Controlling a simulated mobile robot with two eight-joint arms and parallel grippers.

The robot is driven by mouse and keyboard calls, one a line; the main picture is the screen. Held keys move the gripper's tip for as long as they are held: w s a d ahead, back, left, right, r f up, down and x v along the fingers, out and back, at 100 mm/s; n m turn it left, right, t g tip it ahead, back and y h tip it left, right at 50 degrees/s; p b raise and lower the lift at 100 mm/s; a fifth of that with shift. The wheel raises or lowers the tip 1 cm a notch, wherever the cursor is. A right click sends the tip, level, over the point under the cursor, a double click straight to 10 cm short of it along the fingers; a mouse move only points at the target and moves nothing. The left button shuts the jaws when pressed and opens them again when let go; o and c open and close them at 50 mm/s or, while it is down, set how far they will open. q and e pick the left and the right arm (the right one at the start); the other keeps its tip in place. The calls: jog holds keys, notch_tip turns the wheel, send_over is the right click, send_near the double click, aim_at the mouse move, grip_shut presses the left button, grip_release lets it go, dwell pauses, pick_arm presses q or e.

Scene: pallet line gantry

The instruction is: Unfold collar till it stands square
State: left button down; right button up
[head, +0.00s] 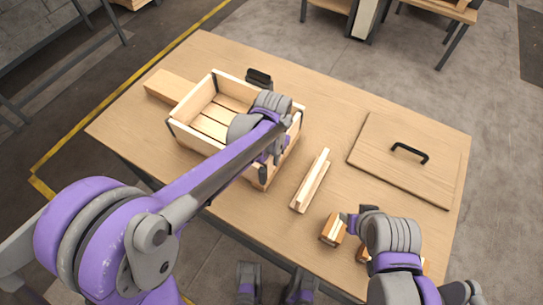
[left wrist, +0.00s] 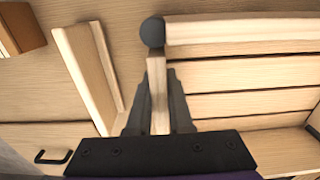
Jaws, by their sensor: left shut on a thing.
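The wooden collar (head: 186,137) stands on the table with its walls opened into a four-sided frame around slatted boards. It has dark corner hinges. My arm hides part of its front and right side, so I cannot tell whether every corner is square. My left gripper (head: 270,160) is at the collar's right wall. In the left wrist view its fingers (left wrist: 158,100) are shut on a collar board, close to a round black hinge (left wrist: 153,32). A longer collar wall (left wrist: 240,28) runs right from that hinge. My right gripper (head: 347,219) is beside a small wooden block (head: 332,231); its fingers are unclear.
An L-shaped wooden piece (head: 310,181) lies right of the collar. A flat wooden panel with a black handle (head: 409,153) lies at the table's right. A wooden block (head: 168,86) and a small black object (head: 258,78) are behind the collar. The wooden table (head: 335,110) has free room at the back.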

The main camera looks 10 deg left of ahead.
pick_arm(q)
jog(key=shift+d, duration=0.15)
jog(key=c, duration=0.8)
grip_release()
jog(key=shift+s+d, duration=0.1)
pick_arm(e)
jog(key=shift+d, duration=0.1)
pick_arm(q)
jog(key=shift+r, duration=0.15)
notch_tip(320, 180, up, 11)
jog(key=shift+f+p, duration=0.2)
jog(key=shift+p, duration=0.4)
pick_arm(e)
jog(key=shift+r, duration=0.65)
